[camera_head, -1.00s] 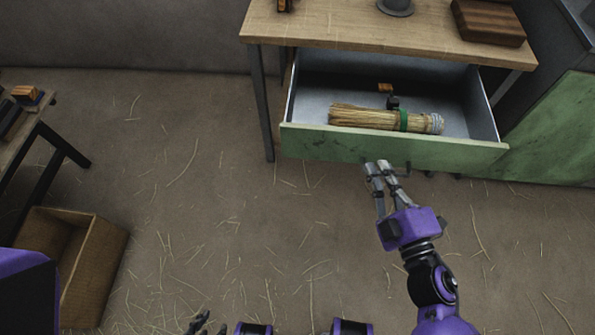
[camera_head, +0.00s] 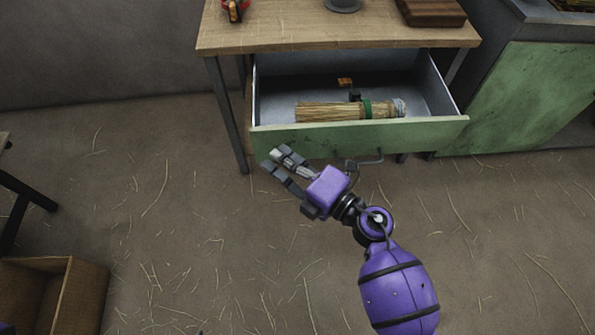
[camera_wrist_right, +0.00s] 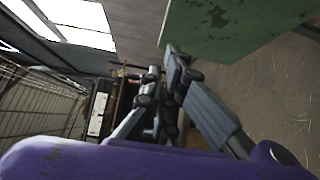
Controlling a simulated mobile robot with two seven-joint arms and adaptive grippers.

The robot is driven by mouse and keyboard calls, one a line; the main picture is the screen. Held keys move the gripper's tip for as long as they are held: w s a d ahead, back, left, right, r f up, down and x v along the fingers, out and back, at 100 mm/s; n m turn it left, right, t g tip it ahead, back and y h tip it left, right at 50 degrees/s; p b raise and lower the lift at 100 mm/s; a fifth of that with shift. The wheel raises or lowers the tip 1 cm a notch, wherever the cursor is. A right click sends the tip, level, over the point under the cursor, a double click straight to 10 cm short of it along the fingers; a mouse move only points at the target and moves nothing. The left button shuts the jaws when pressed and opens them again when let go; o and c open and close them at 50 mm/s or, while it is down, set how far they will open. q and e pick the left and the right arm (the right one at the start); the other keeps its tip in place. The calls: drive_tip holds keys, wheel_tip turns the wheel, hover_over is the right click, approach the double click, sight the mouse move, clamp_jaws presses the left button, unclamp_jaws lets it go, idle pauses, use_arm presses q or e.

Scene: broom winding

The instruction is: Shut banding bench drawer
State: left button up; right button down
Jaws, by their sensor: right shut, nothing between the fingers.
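The banding bench (camera_head: 300,28) has a wooden top, and its green-fronted drawer (camera_head: 300,140) stands open toward me in the head view. Inside the drawer lies a bundle of straw (camera_head: 330,111) with a green band, plus a small orange-brown block (camera_head: 345,82) and a small dark item (camera_head: 354,96). A dark handle (camera_head: 365,161) shows below the drawer front. My right gripper (camera_head: 275,159) is shut and empty, just in front of the drawer front's left part; I cannot tell if it touches. In the wrist view a green panel (camera_wrist_right: 225,30) is near its fingers. My left gripper is not in view.
A green cabinet (camera_head: 520,100) stands right of the bench. A cardboard box (camera_head: 75,300) sits on the floor at lower left, near another table's leg (camera_head: 28,190). A brown block (camera_head: 432,12) and a grey round item (camera_head: 342,5) rest on the bench top. The straw-strewn floor in front is open.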

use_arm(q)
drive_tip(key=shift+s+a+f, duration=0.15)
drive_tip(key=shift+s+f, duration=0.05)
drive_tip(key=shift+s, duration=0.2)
use_arm(e)
drive_tip(key=shift+w, duration=1.5)
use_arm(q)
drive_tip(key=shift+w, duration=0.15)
use_arm(e)
drive_tip(key=shift+w, duration=0.1)
